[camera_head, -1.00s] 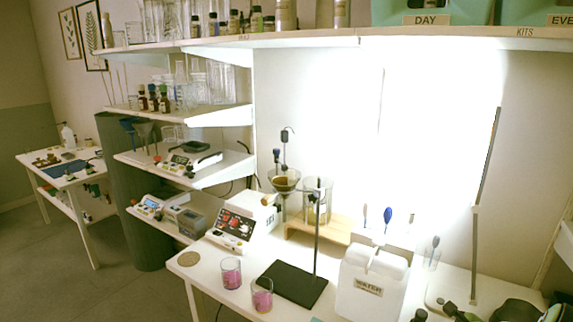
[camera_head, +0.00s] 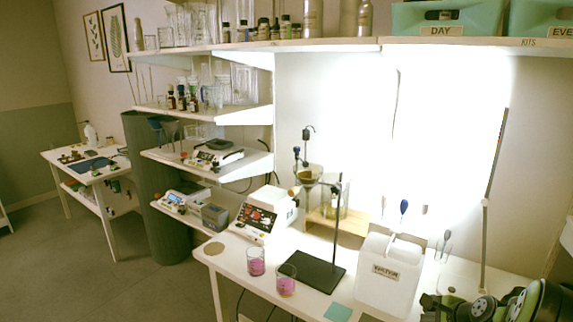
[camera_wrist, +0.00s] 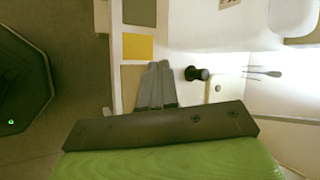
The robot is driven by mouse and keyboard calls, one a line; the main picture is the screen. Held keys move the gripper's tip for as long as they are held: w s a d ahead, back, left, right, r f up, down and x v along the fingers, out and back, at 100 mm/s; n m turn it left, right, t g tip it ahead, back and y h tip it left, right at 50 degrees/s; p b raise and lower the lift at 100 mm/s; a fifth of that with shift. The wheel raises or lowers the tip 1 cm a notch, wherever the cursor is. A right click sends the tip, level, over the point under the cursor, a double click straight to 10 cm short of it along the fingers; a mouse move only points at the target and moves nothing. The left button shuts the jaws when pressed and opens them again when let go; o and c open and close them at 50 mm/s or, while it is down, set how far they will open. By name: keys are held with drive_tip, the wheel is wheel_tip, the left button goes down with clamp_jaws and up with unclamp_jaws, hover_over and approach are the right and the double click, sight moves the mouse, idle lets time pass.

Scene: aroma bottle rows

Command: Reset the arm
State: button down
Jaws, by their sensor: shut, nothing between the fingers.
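My gripper (camera_wrist: 155,86) shows in the wrist view as two grey fingers side by side, shut with nothing between them. They point over the front edge of the white worktop (camera_wrist: 118,75). My black and green arm (camera_head: 500,304) fills the lower right corner of the head view. The fingertips cannot be made out there.
A white water jug (camera_head: 388,278), a black-based stand (camera_head: 309,271) and two beakers of pink liquid (camera_head: 256,262) stand on the worktop. A yellow square (camera_wrist: 138,47) lies near its edge. Shelves of glassware (camera_head: 205,113) are at left. The floor (camera_head: 100,270) at lower left is clear.

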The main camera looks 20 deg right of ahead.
drive_tip(key=s+a+r+n+g+p, duration=0.1)
drive_tip(key=s+a+r+n, duration=0.1)
drive_tip(key=a+r+n, duration=0.8)
drive_tip(key=s+a+r+n+g+p, duration=0.15)
drive_tip(key=a+r+n, duration=0.4)
drive_tip(key=a, duration=0.85)
drive_tip(key=s+a+r+n+p, duration=0.1)
drive_tip(key=s+a+n, duration=0.3)
drive_tip(key=s, duration=0.4)
drive_tip(key=s+a+r+n, duration=0.4)
drive_tip(key=s+a, duration=0.1)
drive_tip(key=s, duration=0.2)
drive_tip(key=shift+s+a+p, duration=0.2)
drive_tip(key=shift+s+p, duration=0.15)
drive_tip(key=shift+s, duration=0.05)
